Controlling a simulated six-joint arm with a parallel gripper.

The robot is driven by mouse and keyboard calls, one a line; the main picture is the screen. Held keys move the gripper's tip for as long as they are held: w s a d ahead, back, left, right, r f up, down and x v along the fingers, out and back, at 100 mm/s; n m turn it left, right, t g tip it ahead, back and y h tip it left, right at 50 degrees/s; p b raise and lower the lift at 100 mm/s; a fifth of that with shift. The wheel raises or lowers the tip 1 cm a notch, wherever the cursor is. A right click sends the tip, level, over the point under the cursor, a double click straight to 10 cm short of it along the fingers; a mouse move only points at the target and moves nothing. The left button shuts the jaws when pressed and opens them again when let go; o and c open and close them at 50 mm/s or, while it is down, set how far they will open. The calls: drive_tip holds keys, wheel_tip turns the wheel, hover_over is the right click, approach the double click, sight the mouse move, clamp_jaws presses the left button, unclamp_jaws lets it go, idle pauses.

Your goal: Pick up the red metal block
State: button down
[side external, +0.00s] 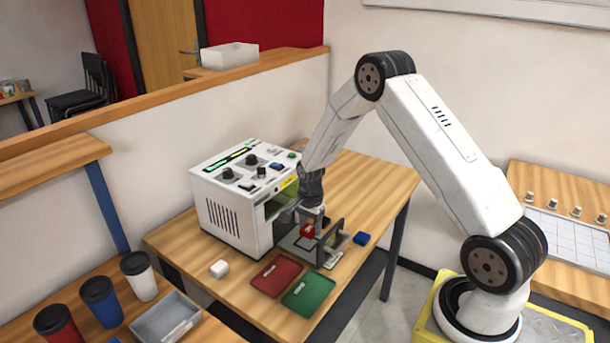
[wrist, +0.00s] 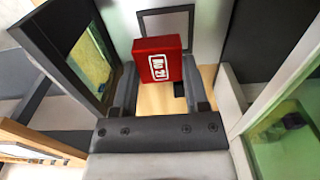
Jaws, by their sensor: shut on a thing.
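The red metal block (side external: 308,231) is between the fingers of my gripper (side external: 312,222), in front of the laser marker's opening. In the wrist view the red block (wrist: 159,60) shows a white marking on its face. My gripper (wrist: 160,82) is shut on it, with one dark finger on each side. The block appears over or on the grey plate (side external: 292,243) of the marker; I cannot tell whether it touches it.
The white laser marker (side external: 228,215) stands close to my gripper's left, with a dark upright frame (side external: 333,240) at the right.

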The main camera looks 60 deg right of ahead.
drive_tip(key=s+a+r, duration=0.1)
drive_tip(key=s+r, duration=0.1)
drive_tip(key=s, duration=0.1)
drive_tip(key=s+a+r, duration=0.1)
drive_tip(key=s+r, duration=0.2)
drive_tip(key=s, duration=0.1)
drive_tip(key=s+a+r, duration=0.1)
drive_tip(key=s+r, duration=0.2)
drive_tip(key=s, duration=0.1)
drive_tip(key=shift+a+r, duration=0.1)
drive_tip(key=shift+a, duration=0.1)
drive_tip(key=shift+s+a+r, duration=0.25)
drive_tip(key=shift+s+r, duration=0.1)
drive_tip(key=shift+s, duration=0.4)
